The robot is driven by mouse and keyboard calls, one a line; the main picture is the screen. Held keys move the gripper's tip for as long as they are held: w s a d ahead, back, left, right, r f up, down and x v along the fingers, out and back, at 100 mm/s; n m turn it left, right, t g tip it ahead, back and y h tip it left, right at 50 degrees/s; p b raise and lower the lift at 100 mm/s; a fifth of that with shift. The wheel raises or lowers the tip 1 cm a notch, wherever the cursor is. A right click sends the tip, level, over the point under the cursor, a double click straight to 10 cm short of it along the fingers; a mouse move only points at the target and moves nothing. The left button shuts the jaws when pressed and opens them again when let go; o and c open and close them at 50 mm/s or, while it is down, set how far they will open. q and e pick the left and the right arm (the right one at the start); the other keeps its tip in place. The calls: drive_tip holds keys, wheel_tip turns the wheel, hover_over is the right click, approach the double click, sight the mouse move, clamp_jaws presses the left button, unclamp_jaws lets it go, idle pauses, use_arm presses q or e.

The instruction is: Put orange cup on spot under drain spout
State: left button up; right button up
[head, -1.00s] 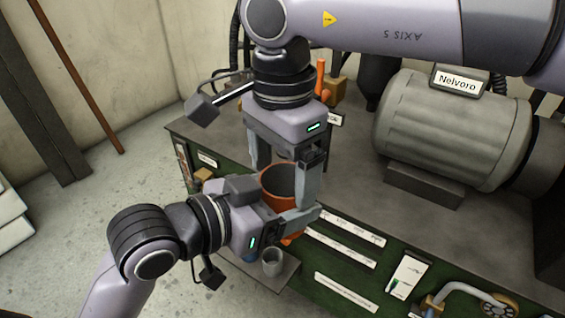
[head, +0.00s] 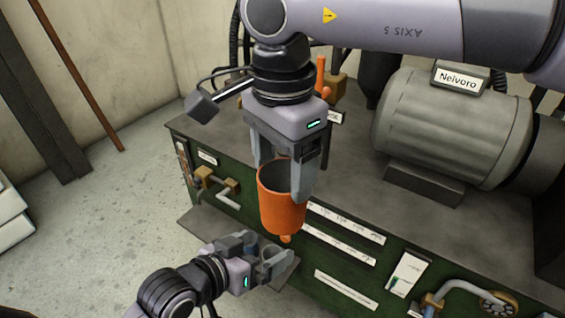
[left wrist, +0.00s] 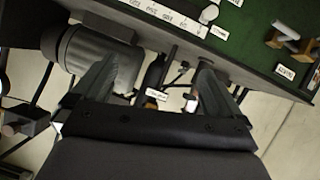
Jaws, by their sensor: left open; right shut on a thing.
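The orange cup (head: 283,212) is upright in the head view, held in the air in front of the green cabinet. My right gripper (head: 284,180) comes down from above and is shut on it. My left gripper (head: 265,262) is open, low down over the ledge (head: 195,224). A small grey cup there is partly hidden by its fingers, and I cannot tell whether they touch it. In the left wrist view my left gripper's fingers (left wrist: 158,80) stand apart. A grey pipe with brass fittings (head: 220,185) is on the cabinet's left front. No marked spot can be made out.
A large grey motor (head: 450,130) labelled Nelvoro stands on the cabinet's grey top (head: 345,180). A second pipe with a round wheel (head: 498,303) is at the lower right. Labelled strips line the green front. Bare floor (head: 90,210) lies at the left.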

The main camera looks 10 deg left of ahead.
use_arm(q)
drive_tip(key=s+a+f+y, duration=0.2)
drive_tip(key=s+a+f, duration=0.2)
drive_tip(key=f, duration=0.4)
drive_tip(key=s+a+f+y, duration=0.2)
drive_tip(key=s+a+f, duration=0.2)
drive_tip(key=s+f, duration=0.2)
wheel_tip(320, 180, down, 2)
drive_tip(key=shift+s+a+n, duration=0.25)
drive_tip(key=shift+a+n, duration=0.05)
drive_tip(key=shift+a, duration=0.1)
use_arm(e)
drive_tip(key=w+d+f+n, duration=0.1)
drive_tip(key=d+f+n, duration=0.3)
drive_tip(key=d, duration=1)
drive_tip(key=d+f+n, duration=0.3)
drive_tip(key=d+f, duration=0.7)
drive_tip(key=d, duration=0.4)
drive_tip(key=shift+w+d+f+n, duration=0.15)
drive_tip(key=shift+w+f+n, duration=0.05)
drive_tip(key=shift+w+n, duration=0.2)
drive_tip(key=shift+d, duration=0.1)
